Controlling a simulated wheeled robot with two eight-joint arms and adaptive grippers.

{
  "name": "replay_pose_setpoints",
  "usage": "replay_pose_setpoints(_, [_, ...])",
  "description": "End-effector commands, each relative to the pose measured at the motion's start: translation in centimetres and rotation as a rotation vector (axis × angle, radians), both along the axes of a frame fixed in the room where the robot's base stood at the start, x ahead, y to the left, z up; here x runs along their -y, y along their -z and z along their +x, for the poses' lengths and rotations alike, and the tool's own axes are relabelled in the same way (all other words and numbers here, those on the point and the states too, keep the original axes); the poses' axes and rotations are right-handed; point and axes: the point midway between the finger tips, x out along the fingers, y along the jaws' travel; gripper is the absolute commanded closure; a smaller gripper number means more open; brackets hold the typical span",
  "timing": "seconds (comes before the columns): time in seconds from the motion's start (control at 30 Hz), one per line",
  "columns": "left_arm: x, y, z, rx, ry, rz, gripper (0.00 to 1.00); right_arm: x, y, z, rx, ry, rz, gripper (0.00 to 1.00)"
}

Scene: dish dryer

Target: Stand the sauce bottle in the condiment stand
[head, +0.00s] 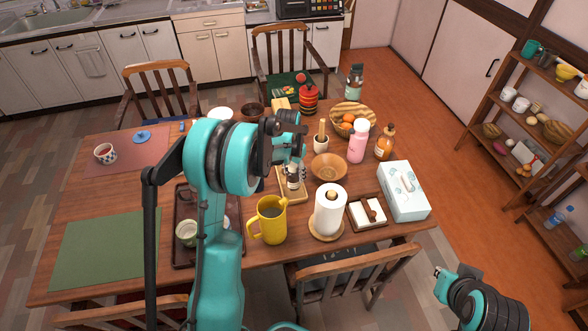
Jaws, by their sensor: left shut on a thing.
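The condiment stand (293,197) is a small light wooden tray near the table's middle, with small shakers (293,178) in it. My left gripper (291,147) is just above and behind the stand, with my arm reaching across the table from the front. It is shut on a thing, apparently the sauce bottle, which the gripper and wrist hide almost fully. I cannot tell how the bottle is tilted or whether it touches the stand. My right gripper (440,286) is low at the lower right, off the table; its fingers are too unclear to judge.
Close around the stand are a yellow pitcher (271,219), a paper towel roll (329,211), a wooden bowl (328,167) and a mortar (321,143). A pink bottle (358,141), an amber bottle (385,142) and a tissue box (403,191) stand to the right. A green placemat (103,247) is clear.

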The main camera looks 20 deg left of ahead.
Motion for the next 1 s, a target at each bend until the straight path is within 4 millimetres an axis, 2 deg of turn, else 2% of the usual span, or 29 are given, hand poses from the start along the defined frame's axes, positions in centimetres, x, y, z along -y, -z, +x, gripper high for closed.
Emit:
replay_pose_setpoints(0.3, [0.0, 3.6, 0.0, 0.000, 0.000, 0.000, 0.91, 0.0, 1.6, 0.0, 0.000, 0.000, 0.000, 1.00])
replay_pose_setpoints(0.73, [0.0, 4.0, 0.0, 0.000, 0.000, 0.000, 0.91, 0.0, 1.8, 0.0, 0.000, 0.000, 0.000, 1.00])
replay_pose_setpoints(0.77, [0.0, 3.9, 0.0, 0.000, 0.000, 0.000, 0.47, 0.0, 1.7, 0.0, 0.000, 0.000, 0.000, 1.00])
replay_pose_setpoints(0.8, [0.0, 3.9, 0.0, 0.000, 0.000, 0.000, 0.36, 0.0, 1.7, 0.0, 0.000, 0.000, 0.000, 1.00])
replay_pose_setpoints(1.0, [0.0, 3.9, 0.0, 0.000, 0.000, 0.000, 0.34, 0.0, 1.7, 0.0, 0.000, 0.000, 0.000, 1.00])
